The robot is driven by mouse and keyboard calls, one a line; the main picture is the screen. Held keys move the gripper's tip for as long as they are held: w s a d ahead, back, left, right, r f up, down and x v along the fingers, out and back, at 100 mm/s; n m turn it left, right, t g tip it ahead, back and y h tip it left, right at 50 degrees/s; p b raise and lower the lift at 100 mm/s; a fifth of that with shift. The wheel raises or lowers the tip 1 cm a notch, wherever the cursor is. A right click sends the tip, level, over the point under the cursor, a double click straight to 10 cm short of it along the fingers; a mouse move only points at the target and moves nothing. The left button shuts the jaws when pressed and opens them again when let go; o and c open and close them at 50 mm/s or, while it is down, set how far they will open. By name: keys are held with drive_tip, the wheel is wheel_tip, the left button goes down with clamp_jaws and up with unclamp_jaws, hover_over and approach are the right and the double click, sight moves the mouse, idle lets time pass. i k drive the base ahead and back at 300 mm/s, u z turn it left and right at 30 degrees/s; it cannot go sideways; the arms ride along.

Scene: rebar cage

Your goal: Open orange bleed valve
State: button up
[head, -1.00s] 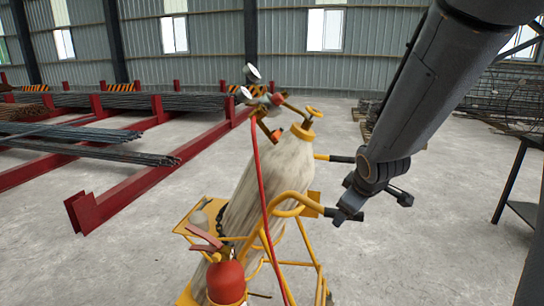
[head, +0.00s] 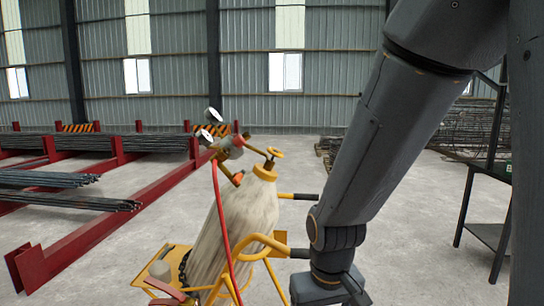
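A pale gas cylinder (head: 238,218) stands tilted in a yellow hand trolley (head: 262,240). On its top is a yellow valve wheel (head: 276,152). A regulator (head: 230,145) with two round gauges sits left of the wheel. A small orange part (head: 238,178) hangs below the regulator; I take it for the orange bleed valve, though it is small. A red hose (head: 222,215) runs down from the regulator. The wrist end of my gripper (head: 330,290) is low in the picture, right of the trolley and well below the regulator. Its fingertips are not clearly shown.
Two black-gripped trolley handles (head: 297,197) stick out right, near my arm. A red steel rack (head: 110,230) with rebar bundles lies left. A dark table (head: 490,200) stands right. Open concrete floor lies behind the cylinder.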

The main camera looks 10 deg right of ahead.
sight(239, 177)
drive_tip(key=z, duration=2.15)
drive_tip(key=k, duration=1.3)
drive_tip(key=u, duration=2.1)
drive_tip(key=i, duration=0.5)
